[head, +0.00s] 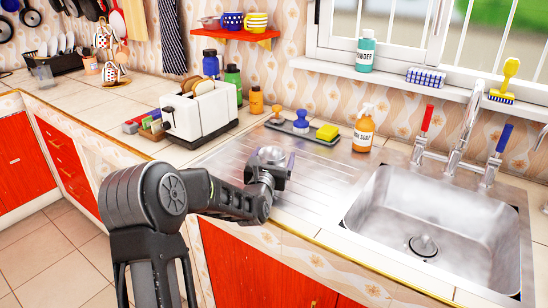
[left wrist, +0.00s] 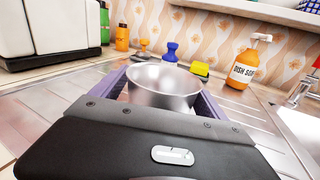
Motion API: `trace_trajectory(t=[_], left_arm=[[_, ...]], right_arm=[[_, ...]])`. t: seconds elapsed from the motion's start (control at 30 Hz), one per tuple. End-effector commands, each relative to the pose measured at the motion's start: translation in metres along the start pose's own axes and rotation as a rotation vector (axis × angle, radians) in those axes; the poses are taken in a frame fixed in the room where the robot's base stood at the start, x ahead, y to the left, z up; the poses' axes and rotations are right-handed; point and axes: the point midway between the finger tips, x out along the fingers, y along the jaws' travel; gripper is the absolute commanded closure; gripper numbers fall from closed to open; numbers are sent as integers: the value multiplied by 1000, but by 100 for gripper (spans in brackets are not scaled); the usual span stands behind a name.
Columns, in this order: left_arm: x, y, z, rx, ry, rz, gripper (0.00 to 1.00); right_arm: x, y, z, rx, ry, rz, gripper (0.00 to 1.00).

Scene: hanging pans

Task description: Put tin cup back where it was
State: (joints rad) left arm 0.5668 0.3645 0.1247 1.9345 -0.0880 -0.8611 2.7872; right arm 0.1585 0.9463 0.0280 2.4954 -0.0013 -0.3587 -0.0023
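The tin cup (head: 272,155) is a shiny round metal vessel over the ribbed steel drainboard (head: 322,190), left of the sink. In the left wrist view the cup (left wrist: 163,88) is upright, with its open mouth up and its lower part hidden behind my gripper body. My left gripper (head: 274,168) has one purple-grey finger on each side of the cup, close against its wall, and appears shut on it. I cannot tell whether the cup's base touches the drainboard. My right gripper is not in view.
A white toaster (head: 201,110) stands behind and left. A dark tray (head: 303,132) holding brushes and a yellow sponge (head: 327,132), and an orange soap bottle (head: 363,130), stand behind the cup. The sink basin (head: 430,225) lies right. A red shelf (head: 236,35) holds bowls.

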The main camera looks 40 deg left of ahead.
Motion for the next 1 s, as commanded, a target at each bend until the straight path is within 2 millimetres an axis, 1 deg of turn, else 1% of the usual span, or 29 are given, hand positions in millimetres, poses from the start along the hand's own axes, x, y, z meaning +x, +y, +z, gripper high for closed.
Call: trace_trajectory(t=[0.23, 0.37, 0.47, 0.57, 0.9, 1.0], left_arm=[[0, 0, 0, 0, 0, 0, 14], [0, 0, 4, 0, 0, 0, 14], [-9, 0, 1, 0, 0, 0, 14], [-25, 1, 1, 0, 0, 1, 14], [-95, 0, 1, 1, 0, 0, 14], [-109, 0, 2, 1, -1, 0, 14]], right_arm=[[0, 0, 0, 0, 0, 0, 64], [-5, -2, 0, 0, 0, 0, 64], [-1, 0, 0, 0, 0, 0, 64], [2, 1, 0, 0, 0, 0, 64], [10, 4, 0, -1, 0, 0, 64], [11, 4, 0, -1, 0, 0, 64]])
